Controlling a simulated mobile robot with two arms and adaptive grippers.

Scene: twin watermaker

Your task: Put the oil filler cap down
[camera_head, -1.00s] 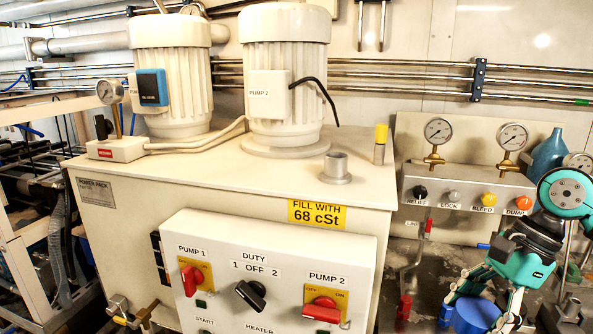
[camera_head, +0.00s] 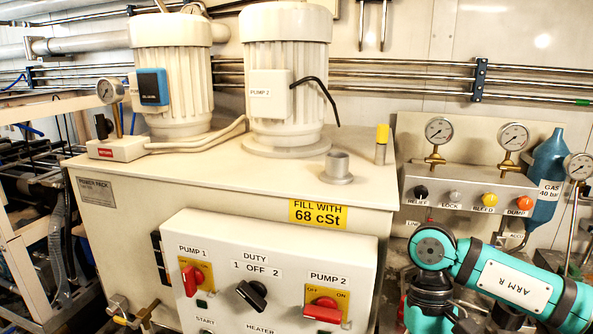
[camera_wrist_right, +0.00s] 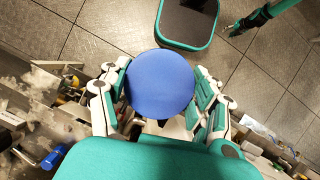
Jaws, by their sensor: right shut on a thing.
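The oil filler cap, a round blue disc (camera_wrist_right: 160,84), sits between the fingers of my right gripper (camera_wrist_right: 163,88), which is shut on it. In the head view my right arm comes in from the right, and its hand and the cap are hidden or cut off at the bottom edge. The open filler neck (camera_head: 338,166) stands uncapped on top of the white tank. In the right wrist view a thin teal and black arm, apparently my left, ends in a small gripper (camera_wrist_right: 236,27). Its fingers are too small to read.
The tank top (camera_head: 240,178) has free room around the neck, beside the yellow-capped post (camera_head: 381,143) and pump 2 (camera_head: 285,80). The control box (camera_head: 270,265) juts out in front. A valve panel (camera_head: 465,190) with gauges stands at right. Tiled floor (camera_wrist_right: 110,30) shows in the wrist view.

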